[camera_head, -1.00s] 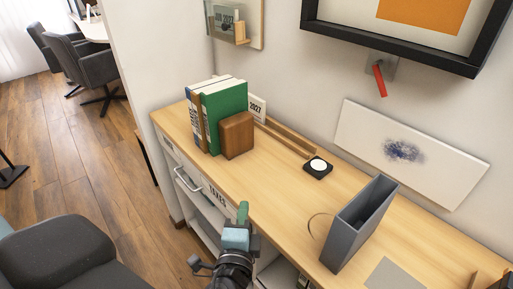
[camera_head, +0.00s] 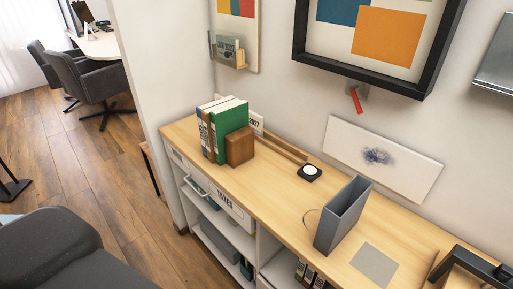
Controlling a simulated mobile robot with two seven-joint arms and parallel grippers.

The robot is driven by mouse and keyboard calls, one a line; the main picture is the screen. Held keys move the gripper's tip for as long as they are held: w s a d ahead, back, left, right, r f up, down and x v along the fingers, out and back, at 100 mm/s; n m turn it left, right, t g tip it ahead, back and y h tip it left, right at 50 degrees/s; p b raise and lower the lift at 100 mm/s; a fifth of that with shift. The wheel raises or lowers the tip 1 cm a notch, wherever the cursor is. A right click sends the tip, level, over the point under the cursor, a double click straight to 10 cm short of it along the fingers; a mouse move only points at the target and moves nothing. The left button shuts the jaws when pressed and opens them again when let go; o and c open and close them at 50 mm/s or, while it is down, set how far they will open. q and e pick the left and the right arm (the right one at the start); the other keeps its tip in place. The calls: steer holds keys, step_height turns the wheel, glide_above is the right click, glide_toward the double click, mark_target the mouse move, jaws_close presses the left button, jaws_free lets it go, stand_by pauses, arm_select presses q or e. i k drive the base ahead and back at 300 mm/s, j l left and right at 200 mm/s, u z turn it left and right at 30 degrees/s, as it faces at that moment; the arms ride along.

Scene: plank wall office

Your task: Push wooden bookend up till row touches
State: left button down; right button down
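The wooden bookend (camera_head: 240,147) is a brown block standing on the desktop at the right end of a short row of upright books. The row includes a green book (camera_head: 229,122) nearest the bookend, with a brown one and a white-and-blue one (camera_head: 204,132) to its left. The bookend looks close against the green book; I cannot tell whether they touch. Neither of my grippers shows in the head view.
The light wood desktop (camera_head: 282,187) is clear just right of the bookend. A wooden rail (camera_head: 283,150) lies behind it, with a black charger puck (camera_head: 310,172) near its end. A grey file holder (camera_head: 342,215) stands farther right. A drawer handle (camera_head: 196,187) sticks out below.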

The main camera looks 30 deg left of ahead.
mark_target(239, 143)
steer(key=i+j+z, duration=0.3)
steer(key=j, duration=1.35)
steer(key=k+j+z, duration=0.1)
steer(key=j+z, duration=0.25)
steer(key=j, duration=1.25)
